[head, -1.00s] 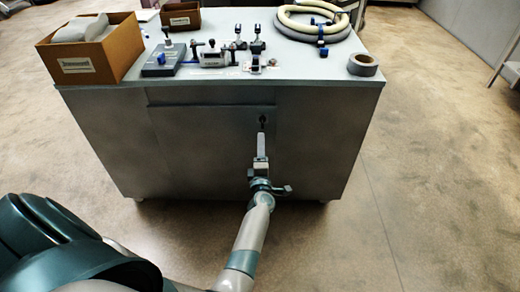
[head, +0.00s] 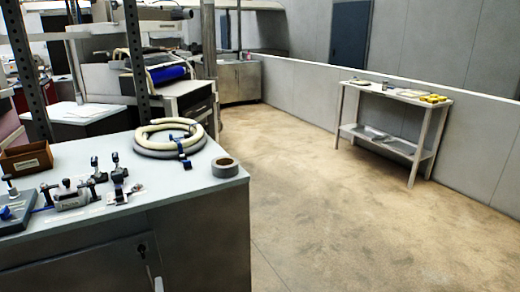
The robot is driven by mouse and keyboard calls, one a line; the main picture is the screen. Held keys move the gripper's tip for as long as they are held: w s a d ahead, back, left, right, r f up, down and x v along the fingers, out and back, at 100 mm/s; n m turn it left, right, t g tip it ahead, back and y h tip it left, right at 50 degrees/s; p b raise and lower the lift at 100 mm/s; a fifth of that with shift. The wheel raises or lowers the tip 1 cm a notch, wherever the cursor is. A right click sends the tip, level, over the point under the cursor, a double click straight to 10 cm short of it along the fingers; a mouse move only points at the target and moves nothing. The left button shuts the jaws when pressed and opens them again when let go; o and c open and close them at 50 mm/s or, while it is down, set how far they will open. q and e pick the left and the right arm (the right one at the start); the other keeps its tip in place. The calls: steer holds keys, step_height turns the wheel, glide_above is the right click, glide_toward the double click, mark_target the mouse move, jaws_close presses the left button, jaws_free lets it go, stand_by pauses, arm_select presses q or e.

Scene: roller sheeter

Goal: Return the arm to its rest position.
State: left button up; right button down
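Neither arm can be clearly made out in the head view. A small pale sliver (head: 158,284) shows at the bottom edge, just below the dark lock-like fitting (head: 142,250) on the cabinet's front. It may be the tip of my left gripper, but too little shows to tell its opening or whether it touches anything. My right gripper is out of view. The grey cabinet (head: 200,250) fills the lower left.
On the cabinet top are a brown box (head: 26,159), clamps (head: 116,180), a hose coil (head: 168,137) and a tape roll (head: 225,167). A side table (head: 394,93) stands by the right-hand low wall. The floor (head: 330,215) between is clear.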

arm_select(q)
steer(key=s+d+f+m+g+h, duration=0.1)
steer(key=s+d+f+m+h, duration=0.1)
steer(key=s+d+f+m, duration=0.45)
steer(key=s+d+f+m+g+h, duration=0.1)
steer(key=s+d+f+m+h, duration=0.15)
steer(key=s+f, duration=0.45)
steer(key=s+d+f+m+g+h, duration=0.25)
steer(key=d+f+m, duration=0.2)
steer(key=f, duration=0.45)
steer(key=s+d+f+m+g, duration=0.1)
steer(key=s+f+m, duration=0.2)
steer(key=s, duration=0.5)
steer(key=s+d+f+m+g+h, duration=0.1)
steer(key=s+f+m+g, duration=0.1)
steer(key=s+f, duration=0.4)
steer(key=s+d+f+m+g, duration=0.1)
steer(key=s+f+m, duration=0.3)
steer(key=s, duration=0.7)
steer(key=shift+d+f+m+h, duration=0.35)
steer(key=shift+d+f+h, duration=0.1)
steer(key=shift+f, duration=0.1)
steer(key=shift+g, duration=0.25)
